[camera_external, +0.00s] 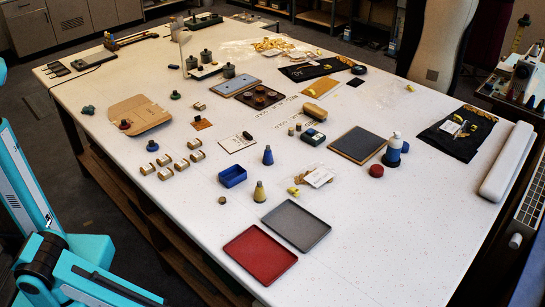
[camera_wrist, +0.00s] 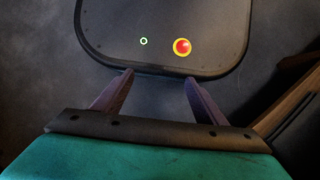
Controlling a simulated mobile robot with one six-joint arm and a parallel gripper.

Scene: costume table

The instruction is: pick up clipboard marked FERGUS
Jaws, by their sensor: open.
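No lettering reading FERGUS is legible in either view, so I cannot tell which item bears that name. In the external view, a tan board (camera_external: 137,111) with a dark red-topped knob on it lies at the table's left side. A blue-grey flat board (camera_external: 233,84) lies toward the back, and a dark board with a wooden rim (camera_external: 360,143) lies right of the middle. My gripper (camera_wrist: 158,78) is open and empty in the wrist view, away from the tabletop items. The external view shows my teal arm at the left edge, but not the gripper.
A long white case (camera_external: 508,163) lies along the right edge. The front right is clear.

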